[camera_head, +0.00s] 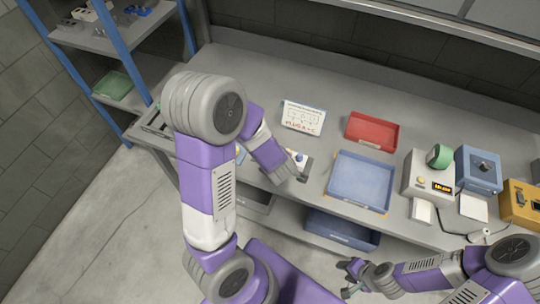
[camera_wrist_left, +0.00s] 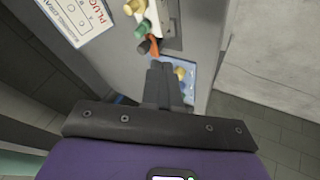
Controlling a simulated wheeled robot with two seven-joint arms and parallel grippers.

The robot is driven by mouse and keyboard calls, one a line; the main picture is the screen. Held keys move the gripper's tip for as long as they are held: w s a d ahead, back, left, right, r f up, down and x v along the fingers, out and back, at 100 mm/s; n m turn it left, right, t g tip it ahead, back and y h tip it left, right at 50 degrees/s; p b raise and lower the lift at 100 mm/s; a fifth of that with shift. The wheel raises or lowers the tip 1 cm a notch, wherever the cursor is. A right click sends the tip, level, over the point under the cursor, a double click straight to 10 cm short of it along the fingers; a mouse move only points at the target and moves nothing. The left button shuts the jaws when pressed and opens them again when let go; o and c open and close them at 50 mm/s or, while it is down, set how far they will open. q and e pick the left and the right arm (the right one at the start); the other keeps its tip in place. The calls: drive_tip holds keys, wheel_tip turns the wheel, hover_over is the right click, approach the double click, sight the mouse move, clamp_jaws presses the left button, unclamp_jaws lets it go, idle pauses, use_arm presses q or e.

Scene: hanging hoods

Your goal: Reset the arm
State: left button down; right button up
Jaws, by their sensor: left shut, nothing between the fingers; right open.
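My left gripper (camera_head: 294,176) is over the front part of the grey workbench (camera_head: 240,75), its arm coming in from the left. In the left wrist view its fingers (camera_wrist_left: 160,72) are together with nothing between them. Past the fingertips lie small green, orange, dark and tan pieces (camera_wrist_left: 142,28) on a light plate, close to the fingers; I cannot tell whether they touch. The head view shows little of this spot behind the gripper. My right gripper (camera_head: 350,278) is open and empty in front of the bench, at the lower middle.
A printed card (camera_head: 303,117), a red tray (camera_head: 371,131) and a blue tray (camera_head: 361,181) are on the bench. A grey device (camera_head: 419,176), a blue box (camera_head: 478,170) and a yellow box (camera_head: 522,205) stand at right. A blue-post shelf (camera_head: 150,80) stands left.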

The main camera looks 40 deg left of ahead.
use_arm(q)
drive_tip(key=shift+d+r, duration=0.1)
idle(0.6)
drive_tip(key=s+d+f+m+g+h, duration=0.2)
drive_tip(key=s+d+f+m+h, duration=0.25)
drive_tip(key=d+f+m, duration=0.35)
drive_tip(key=s+d+f+m+g+h, duration=0.35)
drive_tip(key=s+d+f+m, duration=0.25)
drive_tip(key=d+f, duration=0.4)
wheel_tip(320, 180, down, 9)
drive_tip(key=h+b, duration=0.1)
drive_tip(key=b, duration=0.8)
drive_tip(key=shift+s+d+f+m+t, duration=0.25)
drive_tip(key=shift+s+m+t, duration=0.1)
drive_tip(key=shift+s+m, duration=0.1)
